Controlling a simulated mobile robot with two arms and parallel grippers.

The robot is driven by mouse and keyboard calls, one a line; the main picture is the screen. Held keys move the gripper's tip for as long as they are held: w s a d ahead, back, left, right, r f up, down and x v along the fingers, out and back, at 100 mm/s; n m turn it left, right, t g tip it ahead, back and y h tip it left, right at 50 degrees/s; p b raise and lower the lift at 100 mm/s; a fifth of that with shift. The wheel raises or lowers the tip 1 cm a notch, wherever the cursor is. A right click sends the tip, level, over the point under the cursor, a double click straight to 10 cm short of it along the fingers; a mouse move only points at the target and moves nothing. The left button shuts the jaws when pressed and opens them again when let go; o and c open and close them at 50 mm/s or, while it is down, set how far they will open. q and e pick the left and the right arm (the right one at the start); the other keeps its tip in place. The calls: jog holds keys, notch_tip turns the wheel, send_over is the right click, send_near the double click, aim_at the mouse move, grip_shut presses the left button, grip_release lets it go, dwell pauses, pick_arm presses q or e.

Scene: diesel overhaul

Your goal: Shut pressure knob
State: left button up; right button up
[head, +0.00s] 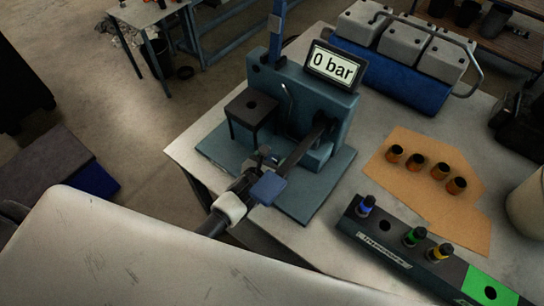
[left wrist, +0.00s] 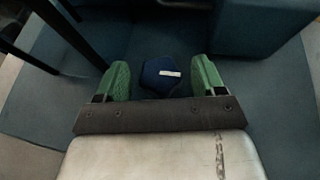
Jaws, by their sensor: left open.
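In the left wrist view, a dark blue, many-sided knob (left wrist: 160,77) with a white mark lies between the two green finger pads of my left gripper (left wrist: 162,80). The pads are apart, with a visible gap on each side of the knob. In the head view, my left gripper (head: 260,170) shows small and dark beside a blue block (head: 269,188) at the front of the teal test stand (head: 318,185). I cannot tell from the head view whether that block is the knob. The stand's display (head: 334,66) reads 0 bar. My right gripper is not in view.
A black rack (head: 395,248) with coloured parts lies right of the stand. Several orange-brown parts sit on a cardboard sheet (head: 418,196). A blue and grey engine block (head: 405,78) stands behind. A black stool-like holder (head: 251,106) stands on the test stand.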

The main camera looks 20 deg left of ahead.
pick_arm(q)
jog(key=shift+w+f, duration=0.1)
jog(key=shift+w, duration=0.35)
jog(key=shift+f, duration=0.1)
